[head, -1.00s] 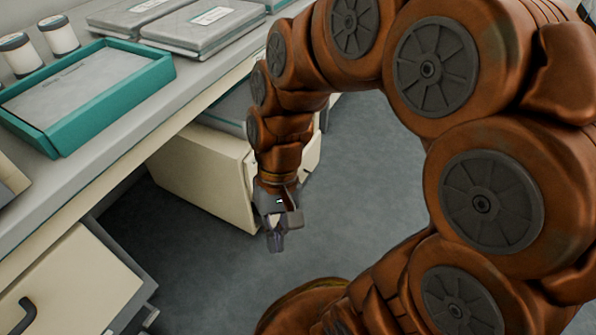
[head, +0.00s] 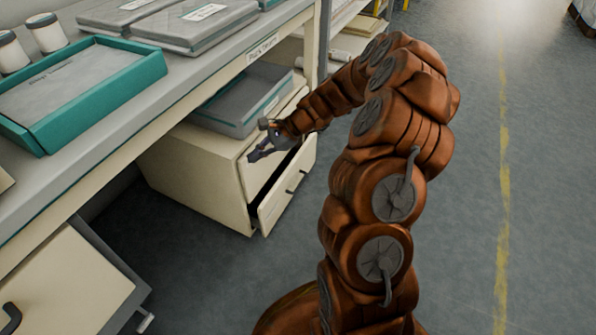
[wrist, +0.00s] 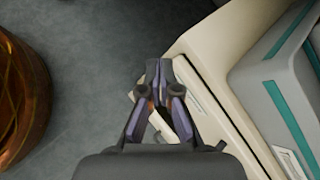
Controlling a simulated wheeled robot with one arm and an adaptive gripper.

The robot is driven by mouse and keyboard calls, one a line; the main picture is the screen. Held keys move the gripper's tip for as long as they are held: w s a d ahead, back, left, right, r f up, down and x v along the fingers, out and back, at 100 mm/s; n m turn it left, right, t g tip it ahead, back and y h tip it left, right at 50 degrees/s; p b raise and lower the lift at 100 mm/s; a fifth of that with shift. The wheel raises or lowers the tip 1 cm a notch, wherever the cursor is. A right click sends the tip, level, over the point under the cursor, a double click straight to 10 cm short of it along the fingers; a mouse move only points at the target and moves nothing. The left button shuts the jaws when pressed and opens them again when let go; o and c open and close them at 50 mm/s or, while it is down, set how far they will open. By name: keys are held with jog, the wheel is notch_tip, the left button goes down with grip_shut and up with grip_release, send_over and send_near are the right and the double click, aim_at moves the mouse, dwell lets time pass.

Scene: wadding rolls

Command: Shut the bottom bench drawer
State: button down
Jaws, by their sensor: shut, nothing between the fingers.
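A cream drawer unit (head: 196,178) stands under the bench. Its lower drawer (head: 287,187), with a dark bar handle, stands partly open, with a dark gap behind its front. My gripper (head: 254,156) is shut and empty. It is beside the upper front of the unit, above the open drawer, with the fingers pointing left. I cannot tell whether it touches. In the wrist view, my gripper (wrist: 158,70) has its fingertips together near the edge of the cream unit (wrist: 205,50). The drawer front is mostly hidden there.
A grey case (head: 240,98) lies on top of the unit. The bench top (head: 190,75) overhangs it and holds a teal tray (head: 100,110) and flat grey packs. Another drawer (head: 70,285), with a black handle, juts out at lower left.

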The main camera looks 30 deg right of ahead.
jog(key=d+f+m+t+h+b, duration=0.1)
jog(key=d+f+m+t+h, duration=0.1)
jog(key=d+f+m, duration=0.7)
jog(key=d+f+m+t+h, duration=0.25)
jog(key=d+f, duration=0.75)
jog(key=d, duration=0.6)
jog(key=b, duration=0.7)
send_near(292, 171)
jog(key=shift+m+g, duration=0.25)
jog(key=shift+x, duration=3.15)
jog(key=shift+w+r, duration=0.1)
jog(key=shift+r, duration=0.05)
